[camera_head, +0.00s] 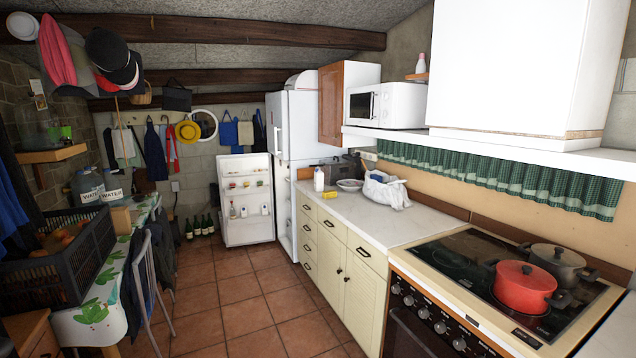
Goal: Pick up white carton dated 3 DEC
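No carton with a readable date shows in the head view. A small white container (319,179) stands on the far end of the counter; it is too small to tell whether it is a carton or a bottle. The white fridge (292,125) stands at the back, and its lower door (241,164) is swung open to the left. Small items stand on the door's shelves, among them a white one (244,211), too small to identify. The inside of the fridge is mostly hidden from this angle. Neither of my grippers is in view.
The tiled floor (245,316) is clear up to the fridge. The counter (375,222) and a stove with a red pot (524,285) line the right. A table (75,322), a black crate (45,278) and a chair (146,275) stand left. Bottles (198,227) stand beside the open door.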

